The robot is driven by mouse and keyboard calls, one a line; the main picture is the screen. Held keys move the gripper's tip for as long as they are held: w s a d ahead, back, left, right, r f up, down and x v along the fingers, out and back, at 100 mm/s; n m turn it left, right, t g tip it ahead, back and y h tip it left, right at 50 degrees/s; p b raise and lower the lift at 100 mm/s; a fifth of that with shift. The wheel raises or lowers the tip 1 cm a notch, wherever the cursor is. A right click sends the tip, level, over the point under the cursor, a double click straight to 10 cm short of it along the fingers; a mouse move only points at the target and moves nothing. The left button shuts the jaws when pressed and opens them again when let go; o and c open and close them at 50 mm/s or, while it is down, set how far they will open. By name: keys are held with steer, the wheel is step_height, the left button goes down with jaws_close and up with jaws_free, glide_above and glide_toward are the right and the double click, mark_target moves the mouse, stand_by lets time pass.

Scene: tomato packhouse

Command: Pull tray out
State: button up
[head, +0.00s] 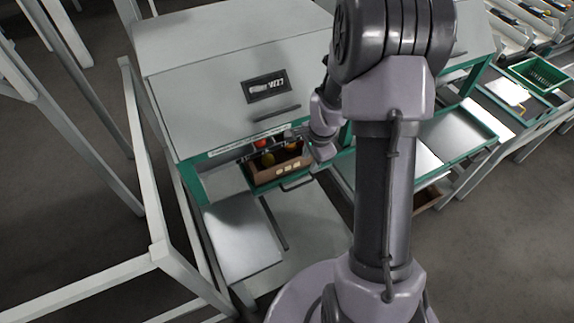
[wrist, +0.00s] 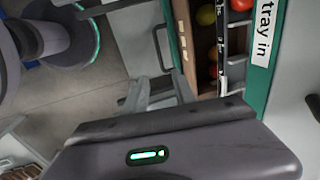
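The tray (head: 262,178) is a brown box holding red and yellow tomatoes. It sits in the green-framed opening of the filler machine (head: 215,95). In the wrist view, the tray's brown wall (wrist: 184,42) and the tomatoes show at the top. A thin handle (head: 297,183) shows below the tray's front, and a dark loop that looks like it (wrist: 158,48) is in the wrist view. My gripper (wrist: 160,90) is open, with its two grey fingers apart and nothing seen between them. The loop lies beyond the fingertips. In the head view my wrist partly hides the opening.
A "tray in" label (wrist: 264,32) is on the machine's frame. A flat grey shelf (head: 232,240) lies below the opening. White frame posts (head: 150,190) stand at left. A metal-topped bench (head: 455,135) and a green crate (head: 538,76) are at right.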

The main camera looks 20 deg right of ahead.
mark_target(303, 183)
steer(key=w+f+b, duration=0.1)
steer(key=f+b, duration=0.1)
steer(key=f, duration=0.3)
steer(key=w+f+b, duration=0.1)
steer(key=f, duration=0.4)
steer(key=w+f+b, duration=0.1)
steer(key=f+b, duration=0.1)
steer(key=f, duration=0.4)
steer(key=shift+d+b, duration=0.1)
steer(key=shift+b, duration=0.25)
steer(key=shift+r, duration=0.1)
steer(key=shift+c, duration=0.2)
jaws_close()
